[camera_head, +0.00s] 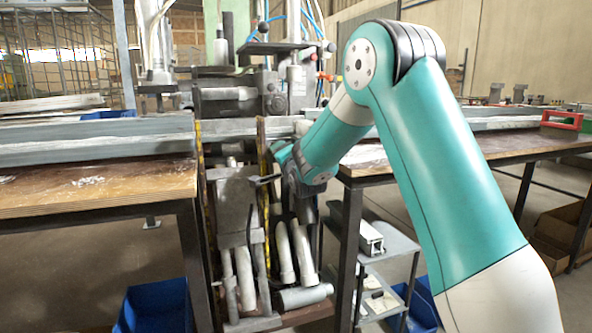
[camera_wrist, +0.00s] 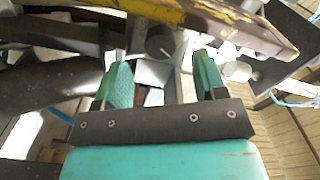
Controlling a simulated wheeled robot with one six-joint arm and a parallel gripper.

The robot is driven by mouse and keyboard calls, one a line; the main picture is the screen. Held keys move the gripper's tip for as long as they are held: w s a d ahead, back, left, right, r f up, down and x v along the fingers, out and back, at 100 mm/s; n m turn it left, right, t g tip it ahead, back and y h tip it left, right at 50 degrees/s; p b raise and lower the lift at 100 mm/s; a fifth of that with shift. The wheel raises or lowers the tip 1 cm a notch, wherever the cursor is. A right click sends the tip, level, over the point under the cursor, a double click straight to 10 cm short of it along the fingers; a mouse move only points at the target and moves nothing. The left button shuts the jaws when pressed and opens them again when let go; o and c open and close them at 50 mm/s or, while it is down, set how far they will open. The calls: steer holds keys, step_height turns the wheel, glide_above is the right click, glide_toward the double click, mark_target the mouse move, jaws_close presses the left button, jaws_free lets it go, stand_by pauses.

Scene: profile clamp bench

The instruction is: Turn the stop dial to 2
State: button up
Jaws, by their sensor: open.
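My gripper (camera_wrist: 163,72) is open, its two green fingers apart with no object held between them in the wrist view. A round grey knob-like part (camera_wrist: 160,42) with a dark line across its face shows beyond the gap between the fingertips. I cannot tell for sure that it is the stop dial, and no numbers are readable. In the head view my arm reaches into the clamp machine (camera_head: 238,205) at the centre. My wrist is low at its front, and the arm hides part of the machine. The dial cannot be made out there.
A yellow-edged bar (camera_wrist: 215,22) crosses just beyond the fingertips in the wrist view. Benches stand left (camera_head: 100,190) and right (camera_head: 480,148) of the machine, with a long metal profile (camera_head: 90,142) on the left one. A small grey cart (camera_head: 385,245) stands below right.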

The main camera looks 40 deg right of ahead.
steer(key=b+v, duration=0.1)
steer(key=v, duration=1.2)
steer(key=shift+s, duration=0.2)
